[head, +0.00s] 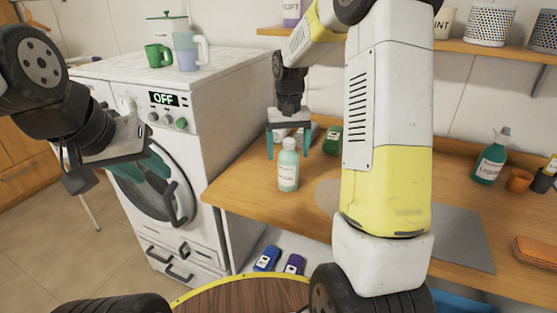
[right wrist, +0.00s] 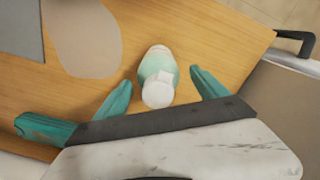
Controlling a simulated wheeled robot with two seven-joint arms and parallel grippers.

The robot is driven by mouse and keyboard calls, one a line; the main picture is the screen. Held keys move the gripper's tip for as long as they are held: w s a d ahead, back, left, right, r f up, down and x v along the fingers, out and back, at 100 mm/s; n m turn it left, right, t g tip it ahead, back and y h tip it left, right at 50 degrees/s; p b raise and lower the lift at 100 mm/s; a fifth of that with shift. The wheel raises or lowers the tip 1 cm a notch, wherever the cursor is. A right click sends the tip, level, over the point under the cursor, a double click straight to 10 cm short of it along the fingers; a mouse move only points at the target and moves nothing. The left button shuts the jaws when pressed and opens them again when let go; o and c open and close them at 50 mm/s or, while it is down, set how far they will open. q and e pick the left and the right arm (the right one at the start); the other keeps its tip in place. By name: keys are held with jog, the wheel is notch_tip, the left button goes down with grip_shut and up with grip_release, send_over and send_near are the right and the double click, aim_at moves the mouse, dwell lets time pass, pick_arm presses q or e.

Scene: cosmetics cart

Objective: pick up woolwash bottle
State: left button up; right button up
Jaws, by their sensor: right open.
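The woolwash bottle (head: 288,172) is taken to be the pale green bottle with a white cap, upright near the left end of the wooden counter; its label is too small to read surely. My right gripper (head: 288,156) is open around or just behind it in the head view. In the right wrist view the bottle (right wrist: 158,78) shows between the two teal fingers (right wrist: 161,90), with a gap on each side. It stands on the counter, not gripped. My left gripper (head: 150,178) hangs before the washing machine, its teal fingers apart and empty.
The counter (head: 245,190) holds a green container (head: 332,140) behind the bottle, and a teal bottle (head: 490,160) and orange cup (head: 519,181) at right. The washing machine (head: 225,140) stands left of the counter. Blue (head: 266,259) and purple (head: 294,264) items lie below.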

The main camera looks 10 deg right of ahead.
jog(key=shift+f, duration=1.5)
grip_shut()
jog(key=shift+r, duration=0.1)
